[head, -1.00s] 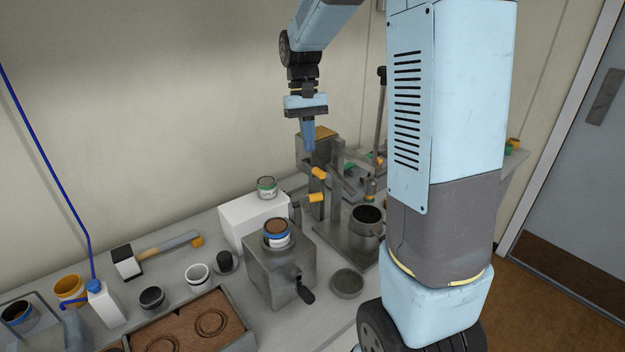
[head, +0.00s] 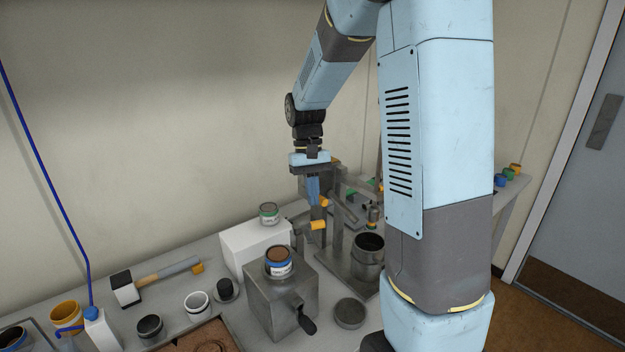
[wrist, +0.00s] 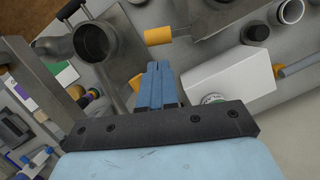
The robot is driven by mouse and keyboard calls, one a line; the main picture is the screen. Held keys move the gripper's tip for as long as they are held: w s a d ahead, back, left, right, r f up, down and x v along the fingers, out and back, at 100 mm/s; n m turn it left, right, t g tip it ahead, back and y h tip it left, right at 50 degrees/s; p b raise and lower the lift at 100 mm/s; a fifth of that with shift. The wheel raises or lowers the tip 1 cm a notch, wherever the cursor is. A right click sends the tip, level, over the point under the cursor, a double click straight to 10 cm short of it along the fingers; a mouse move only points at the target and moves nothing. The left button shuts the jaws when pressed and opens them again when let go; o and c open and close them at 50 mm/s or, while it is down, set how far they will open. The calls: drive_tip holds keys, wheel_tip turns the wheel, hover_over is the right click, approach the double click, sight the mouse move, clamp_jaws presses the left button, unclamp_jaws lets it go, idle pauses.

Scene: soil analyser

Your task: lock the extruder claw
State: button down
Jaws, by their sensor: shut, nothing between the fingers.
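The extruder is a grey metal stand (head: 337,230) at the back right of the bench, with two short orange-ended handles on its left side. The lower orange handle (head: 318,225) shows clearly; the upper orange handle (head: 323,202) is beside my fingers. Which part is the claw I cannot tell. My gripper (head: 313,203) points down, shut and empty, close to the handles. In the wrist view my closed blue fingers (wrist: 158,66) lie between one orange handle (wrist: 158,36) above and another orange handle (wrist: 135,84) to the left. Contact is not clear.
A grey metal pot (head: 366,264) stands right of the handles. A white box (head: 255,247) with a small can (head: 269,211) on it stands left. A grey cranked box (head: 280,298) bearing a blue-banded can (head: 278,260) is in front. A round dish (head: 349,314) lies nearby.

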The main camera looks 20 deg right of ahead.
sight(310, 226)
drive_tip(key=shift+x, duration=1.7)
